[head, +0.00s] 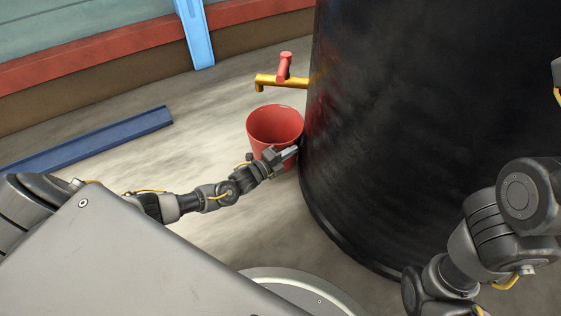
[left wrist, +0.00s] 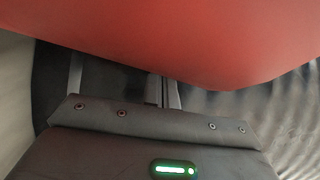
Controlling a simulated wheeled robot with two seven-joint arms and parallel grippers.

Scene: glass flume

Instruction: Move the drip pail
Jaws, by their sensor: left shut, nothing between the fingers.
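The drip pail (head: 269,124) is a red, open-topped bucket standing upright on the floor below the brass tap, beside the black tank. My left gripper (head: 291,153) is at the pail's near right side, between it and the tank in the head view. Its fingers are shut with nothing between them. In the left wrist view the red pail (left wrist: 210,40) fills the top, very close to the left gripper (left wrist: 165,92); I cannot tell whether they touch. The pail's lower part is partly hidden by my left arm. My right gripper is not in view.
The large black tank (head: 420,120) takes up the right side. A brass tap (head: 278,82) with a red handle juts out above the pail. A blue channel (head: 95,140) lies on the floor to the left. A blue post (head: 195,35) stands behind.

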